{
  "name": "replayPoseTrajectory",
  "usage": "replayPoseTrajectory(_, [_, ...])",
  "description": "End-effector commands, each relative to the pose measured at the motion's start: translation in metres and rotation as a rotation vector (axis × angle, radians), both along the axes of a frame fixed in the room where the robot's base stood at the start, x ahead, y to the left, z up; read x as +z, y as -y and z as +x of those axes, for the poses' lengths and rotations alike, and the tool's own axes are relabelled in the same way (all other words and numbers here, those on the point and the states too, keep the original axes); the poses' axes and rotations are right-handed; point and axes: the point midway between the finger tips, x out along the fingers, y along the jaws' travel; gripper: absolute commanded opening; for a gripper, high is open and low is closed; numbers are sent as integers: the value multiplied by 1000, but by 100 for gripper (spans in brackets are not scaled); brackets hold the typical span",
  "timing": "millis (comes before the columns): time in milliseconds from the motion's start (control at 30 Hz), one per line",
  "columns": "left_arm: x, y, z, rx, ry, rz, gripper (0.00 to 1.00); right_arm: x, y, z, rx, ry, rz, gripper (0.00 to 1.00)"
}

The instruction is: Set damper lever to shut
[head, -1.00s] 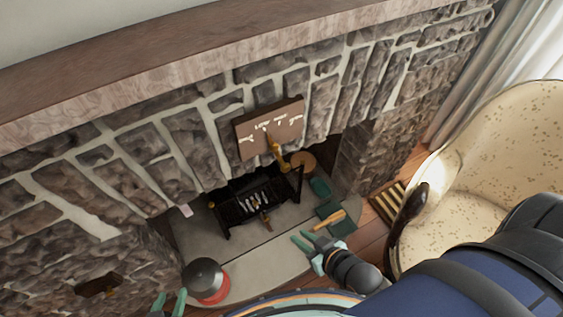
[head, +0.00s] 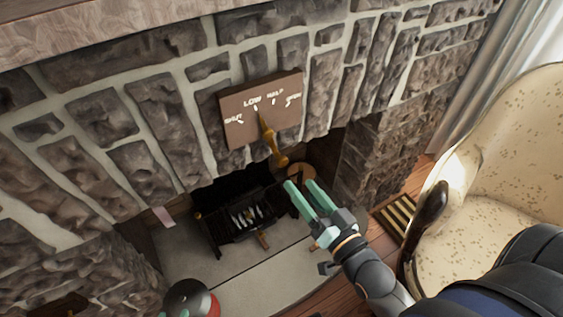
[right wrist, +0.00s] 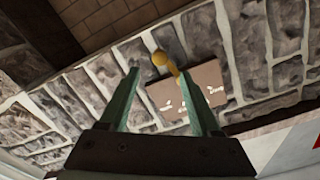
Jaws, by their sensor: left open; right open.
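The damper lever (head: 269,137) is a brass handle with a rounded end, mounted on a brown plate (head: 239,136) on the stone fireplace front. The plate has white words, with SHUT at the left and LOW beside it. The lever's upper end points near LOW, and its handle hangs below the plate. My right gripper (head: 301,183) is open and empty, below and right of the lever, apart from it. In the right wrist view the lever (right wrist: 161,59) and plate (right wrist: 205,78) show beyond the open fingers (right wrist: 159,74).
A black grate (head: 240,218) stands in the fireplace opening below the plate. A dark round-topped object with a red base (head: 190,299) stands at the lower left on the hearth (head: 275,268). A cream armchair (head: 500,170) is at the right. The wall around the plate is clear.

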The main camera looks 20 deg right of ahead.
Motion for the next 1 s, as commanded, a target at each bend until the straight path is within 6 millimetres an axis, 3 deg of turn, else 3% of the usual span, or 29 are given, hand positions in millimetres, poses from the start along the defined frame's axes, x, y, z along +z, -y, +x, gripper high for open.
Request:
replayPoseTrajectory(300, [-6, -2, -2, 3, -2, 3, 50, -1, -5, 55, 0, 2, -2, 64])
replayPoseTrajectory(500, [-7, -3, -2, 4, 0, 4, 50, -1, -8, 81, 0, 0, -2, 64])
replayPoseTrajectory(700, [-8, -4, -3, 5, -2, 5, 50, -1, -9, 93, 1, -3, -1, 64])
replayPoseTrajectory(1000, [-9, -4, -4, 5, -5, 6, 50, -1, -9, 94, 0, -3, -1, 64])
